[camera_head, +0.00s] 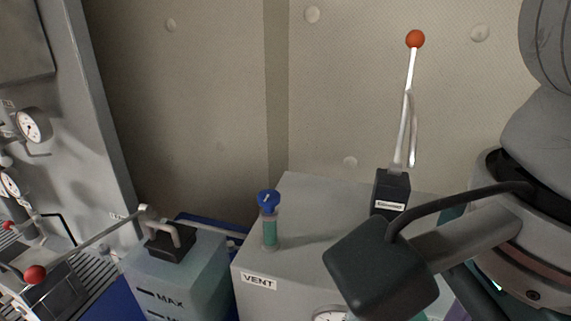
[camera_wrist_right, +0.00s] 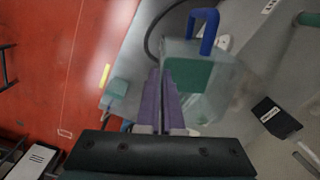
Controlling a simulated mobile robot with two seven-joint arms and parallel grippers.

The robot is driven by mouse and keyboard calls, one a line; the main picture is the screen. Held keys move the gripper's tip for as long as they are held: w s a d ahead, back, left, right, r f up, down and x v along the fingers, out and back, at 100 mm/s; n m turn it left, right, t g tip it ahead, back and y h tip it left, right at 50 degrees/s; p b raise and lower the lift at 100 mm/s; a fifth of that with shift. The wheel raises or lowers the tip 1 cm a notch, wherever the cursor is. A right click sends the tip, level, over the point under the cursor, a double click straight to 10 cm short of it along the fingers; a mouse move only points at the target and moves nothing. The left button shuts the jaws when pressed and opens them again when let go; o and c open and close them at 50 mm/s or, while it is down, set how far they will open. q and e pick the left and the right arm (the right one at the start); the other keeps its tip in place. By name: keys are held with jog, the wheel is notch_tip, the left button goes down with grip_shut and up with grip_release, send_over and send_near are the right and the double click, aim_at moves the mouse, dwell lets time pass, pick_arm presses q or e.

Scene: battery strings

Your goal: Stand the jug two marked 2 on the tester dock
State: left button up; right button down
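A translucent jug with a blue handle (camera_wrist_right: 203,32) and a green patch (camera_wrist_right: 188,75) shows in the right wrist view. Another translucent jug (camera_head: 205,270), marked MAX, with a black handle, stands at lower left in the head view. I see no number 2 on either and cannot pick out the tester dock. My right gripper (camera_wrist_right: 161,75) points toward the blue-handled jug; its purple fingers lie close together, with nothing seen between them. The blue handle is beyond its fingertips. My right arm fills the right of the head view. My left gripper is out of view.
A red-knobbed rod (camera_head: 85,246) and a panel with gauges (camera_head: 33,124) are at left.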

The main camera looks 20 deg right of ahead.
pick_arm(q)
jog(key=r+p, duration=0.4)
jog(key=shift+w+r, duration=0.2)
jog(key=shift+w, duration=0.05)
pick_arm(e)
jog(key=w+d, duration=0.4)
jog(key=w, duration=0.4)
jog(key=w+d+f, duration=0.1)
jog(key=w+d, duration=0.4)
jog(key=w, duration=0.3)
jog(key=shift+d+f, duration=0.2)
jog(key=shift+s, duration=0.1)
jog(key=c, duration=1.5)
grip_release()
jog(key=shift+f, duration=0.15)
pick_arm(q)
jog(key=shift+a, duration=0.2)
pick_arm(e)
jog(key=o, duration=0.4)
